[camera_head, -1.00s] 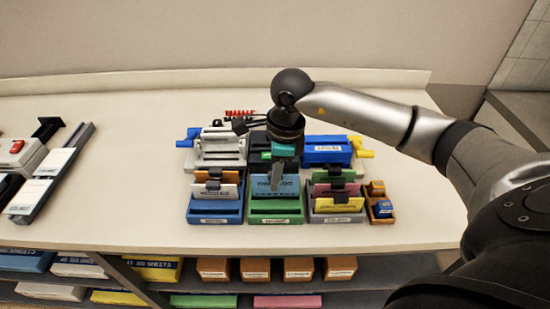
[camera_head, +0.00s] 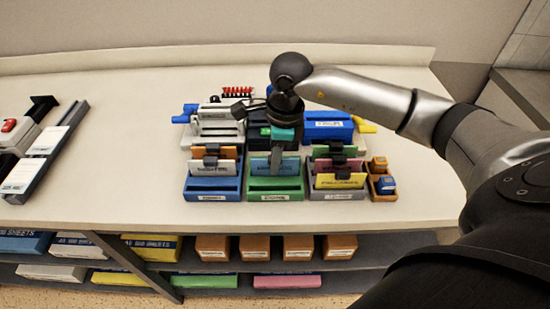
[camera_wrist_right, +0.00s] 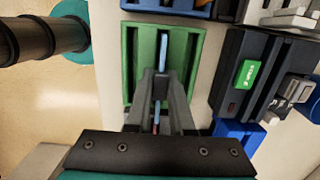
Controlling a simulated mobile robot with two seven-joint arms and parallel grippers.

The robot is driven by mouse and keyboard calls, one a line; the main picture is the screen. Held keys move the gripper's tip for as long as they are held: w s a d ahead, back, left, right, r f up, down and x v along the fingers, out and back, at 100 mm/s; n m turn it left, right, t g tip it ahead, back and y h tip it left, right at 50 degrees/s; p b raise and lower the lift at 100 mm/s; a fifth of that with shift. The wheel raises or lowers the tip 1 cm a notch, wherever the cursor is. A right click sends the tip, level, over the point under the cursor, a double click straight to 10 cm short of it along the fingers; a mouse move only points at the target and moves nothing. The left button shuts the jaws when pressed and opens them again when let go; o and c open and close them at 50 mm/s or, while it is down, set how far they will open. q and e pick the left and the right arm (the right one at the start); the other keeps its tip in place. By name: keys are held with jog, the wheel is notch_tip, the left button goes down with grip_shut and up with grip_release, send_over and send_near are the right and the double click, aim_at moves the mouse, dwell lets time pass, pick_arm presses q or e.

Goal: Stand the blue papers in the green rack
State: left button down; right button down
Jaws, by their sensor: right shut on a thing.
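The green rack (camera_head: 275,196) stands on the counter between a blue rack and a grey rack. The blue papers (camera_head: 259,167) stand upright at its rear slot, with their lower edge hidden behind the rack's front. My right gripper (camera_head: 276,160) points down from above and is shut on the blue papers. In the right wrist view the gripper (camera_wrist_right: 161,88) grips the thin edge of the blue papers (camera_wrist_right: 163,50), which lie along a slot of the green rack (camera_wrist_right: 140,65). Whether they touch the slot floor is hidden. My left gripper is out of view.
The blue rack (camera_head: 212,196) holds white and orange papers. The grey rack (camera_head: 341,194) holds yellow, pink and green papers. Small orange boxes (camera_head: 380,180) stand at the right. Hole punches and a stapler crowd close behind.

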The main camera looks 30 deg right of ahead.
jog(key=c, duration=0.7)
grip_release()
jog(key=shift+r+p, duration=3.15)
jog(key=shift+r, duration=1.4)
